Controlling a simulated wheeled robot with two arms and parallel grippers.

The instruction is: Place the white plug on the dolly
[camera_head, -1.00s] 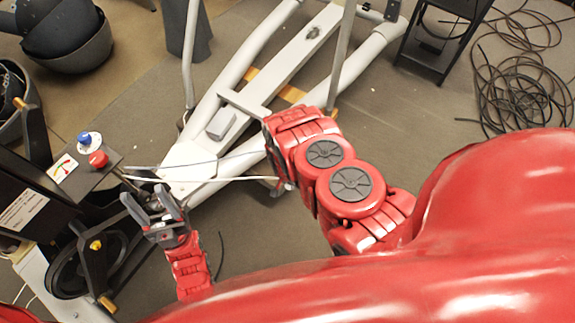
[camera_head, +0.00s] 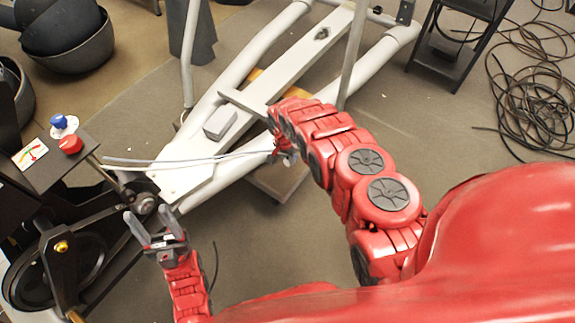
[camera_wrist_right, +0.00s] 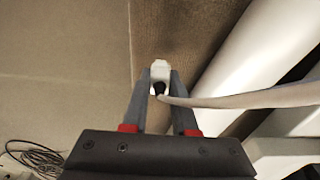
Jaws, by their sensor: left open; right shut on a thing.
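My right gripper (camera_head: 284,156) is low beside the grey frame, mostly hidden behind its own arm in the head view. In the right wrist view its fingers (camera_wrist_right: 160,80) are shut on the white plug (camera_wrist_right: 160,67), which has a dark part between the fingertips. A pale cable (camera_wrist_right: 240,99) runs from there to the right. What looks like the dolly (camera_head: 276,187), a brown flat board, shows partly under the frame; its brown top (camera_wrist_right: 185,38) lies below the plug, with the gap unclear. My left gripper (camera_head: 150,226) is open and empty at the lower left.
The elliptical's grey frame (camera_head: 230,100) crosses the middle, with a thin upright post (camera_head: 353,50). A black unit with red and blue knobs (camera_head: 45,165) stands left. A black stand (camera_head: 455,45) and coiled cables (camera_head: 535,95) are at right. Floor (camera_head: 400,110) between is open.

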